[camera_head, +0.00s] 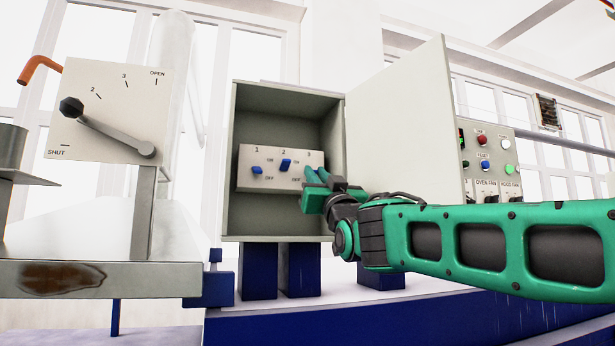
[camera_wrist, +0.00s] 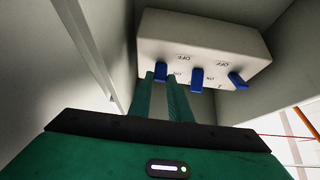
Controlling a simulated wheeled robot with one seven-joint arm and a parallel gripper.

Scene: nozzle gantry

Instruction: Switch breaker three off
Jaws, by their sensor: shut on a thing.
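The breaker panel (camera_head: 246,178) is a pale block with blue toggles inside an open grey cabinet. Breaker one (camera_head: 257,170) sits lower, toward OFF; breaker two (camera_head: 286,164) is raised toward ON. My gripper (camera_head: 317,177) reaches into the cabinet at the panel's right end, below the label 3, and hides breaker three there. In the wrist view, which shows the panel upside down, my gripper's two green fingers (camera_wrist: 162,80) are shut on the blue toggle of breaker three (camera_wrist: 160,71). Its exact position is hard to tell between the fingertips.
The cabinet (camera_head: 334,120) has its door (camera_head: 398,120) swung open to the right, above my arm. A control panel with buttons (camera_head: 486,155) stands farther right. At left is a plate with a lever (camera_head: 115,135) on a metal bench (camera_head: 90,245).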

